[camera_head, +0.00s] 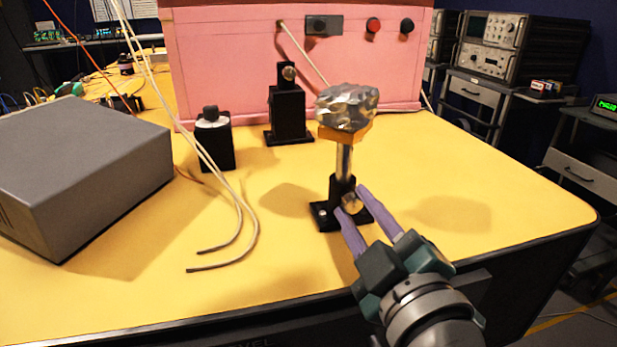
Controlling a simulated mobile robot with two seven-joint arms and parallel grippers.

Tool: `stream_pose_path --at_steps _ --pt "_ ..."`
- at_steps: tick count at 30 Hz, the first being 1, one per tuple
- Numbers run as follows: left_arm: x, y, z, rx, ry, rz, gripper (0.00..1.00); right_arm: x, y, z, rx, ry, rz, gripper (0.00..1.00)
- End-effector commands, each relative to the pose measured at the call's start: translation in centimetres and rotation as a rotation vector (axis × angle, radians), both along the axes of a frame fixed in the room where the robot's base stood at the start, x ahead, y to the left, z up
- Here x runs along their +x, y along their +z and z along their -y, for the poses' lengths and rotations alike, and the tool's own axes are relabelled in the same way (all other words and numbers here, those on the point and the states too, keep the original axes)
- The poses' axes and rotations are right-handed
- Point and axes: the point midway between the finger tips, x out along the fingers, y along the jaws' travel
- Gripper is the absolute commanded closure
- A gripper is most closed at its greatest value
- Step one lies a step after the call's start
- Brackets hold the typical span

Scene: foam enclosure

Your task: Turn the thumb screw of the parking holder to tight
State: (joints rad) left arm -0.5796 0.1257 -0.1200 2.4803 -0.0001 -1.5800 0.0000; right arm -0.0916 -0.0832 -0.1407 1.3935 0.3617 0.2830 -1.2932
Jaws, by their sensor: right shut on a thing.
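The parking holder (337,190) is a black post holder on a black base plate near the front of the yellow table. A shiny metal post stands upright in it and carries an orange block (344,132) with a crumpled foil-covered lump (346,106) on top. The round brass-coloured thumb screw (352,203) sticks out of the holder's front. My right gripper (351,201) reaches in from the lower right, its two purple fingers on either side of the thumb screw, shut on it. The screw's tightness cannot be seen. My left gripper is not in view.
A grey box (80,165) fills the table's left. Loose pale cables (235,190) hang down left of the holder. A black holder (288,112) and a black block with a knob (214,140) stand behind, before the pink foam enclosure (230,60). The table's right side is clear.

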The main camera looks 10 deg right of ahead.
Motion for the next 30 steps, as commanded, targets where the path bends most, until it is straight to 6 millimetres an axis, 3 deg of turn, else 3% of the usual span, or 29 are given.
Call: stream_pose_path --at_steps 17,30 --pt "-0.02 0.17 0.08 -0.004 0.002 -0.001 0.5 0.01 0.09 -0.01 0.067 0.0 -0.001 1.0" --pt "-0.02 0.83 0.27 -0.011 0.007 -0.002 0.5 0.01 0.12 -0.06 0.421 0.001 -0.013 1.0"
